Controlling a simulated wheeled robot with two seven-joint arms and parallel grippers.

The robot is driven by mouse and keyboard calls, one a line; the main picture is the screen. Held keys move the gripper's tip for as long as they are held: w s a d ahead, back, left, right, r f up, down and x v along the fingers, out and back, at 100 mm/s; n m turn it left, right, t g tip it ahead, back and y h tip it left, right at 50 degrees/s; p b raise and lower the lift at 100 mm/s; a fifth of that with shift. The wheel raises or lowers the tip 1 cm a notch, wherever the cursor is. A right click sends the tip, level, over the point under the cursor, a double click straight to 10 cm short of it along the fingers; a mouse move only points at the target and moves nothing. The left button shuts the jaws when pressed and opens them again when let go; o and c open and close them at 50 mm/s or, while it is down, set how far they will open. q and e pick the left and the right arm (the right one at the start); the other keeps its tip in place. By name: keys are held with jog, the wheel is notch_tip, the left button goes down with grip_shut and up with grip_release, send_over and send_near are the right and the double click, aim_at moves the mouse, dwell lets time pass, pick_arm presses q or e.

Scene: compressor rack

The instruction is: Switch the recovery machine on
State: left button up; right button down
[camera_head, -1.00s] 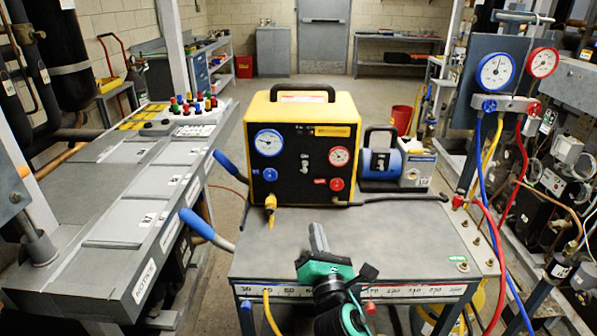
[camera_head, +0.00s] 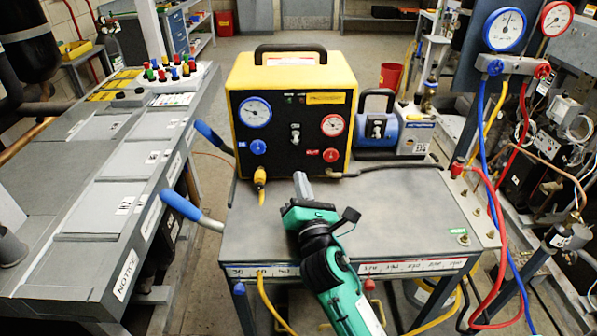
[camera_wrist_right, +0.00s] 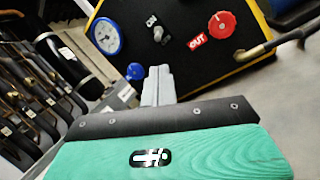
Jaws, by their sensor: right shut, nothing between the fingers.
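The recovery machine (camera_head: 293,112) is a yellow box with a black front panel, standing at the back of the cart top. A toggle switch (camera_head: 295,135) sits mid-panel between a blue-rimmed and a red-rimmed gauge. In the right wrist view the switch (camera_wrist_right: 158,30) is above the fingertips, with a red "OUT" knob (camera_wrist_right: 221,24) to its right. My right gripper (camera_head: 301,178) is shut and empty, below and in front of the panel, apart from it. It also shows in the right wrist view (camera_wrist_right: 158,74), fingers together. My left gripper is not in view.
A blue vacuum pump (camera_head: 377,128) stands right of the machine. A hose (camera_head: 390,166) runs from the panel's lower right across the cart top (camera_head: 400,215). Blue cart handles (camera_head: 181,204) stick out left. Red and blue gauge hoses (camera_head: 486,200) hang at right.

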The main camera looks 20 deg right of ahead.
aim_at(296, 140)
jog(key=x, duration=0.7)
jog(key=shift+w+d+r+p, duration=0.1)
jog(key=shift+w+r+p, duration=0.05)
jog(key=shift+w+p, duration=0.2)
jog(key=shift+w+r, duration=0.1)
jog(key=shift+w, duration=0.4)
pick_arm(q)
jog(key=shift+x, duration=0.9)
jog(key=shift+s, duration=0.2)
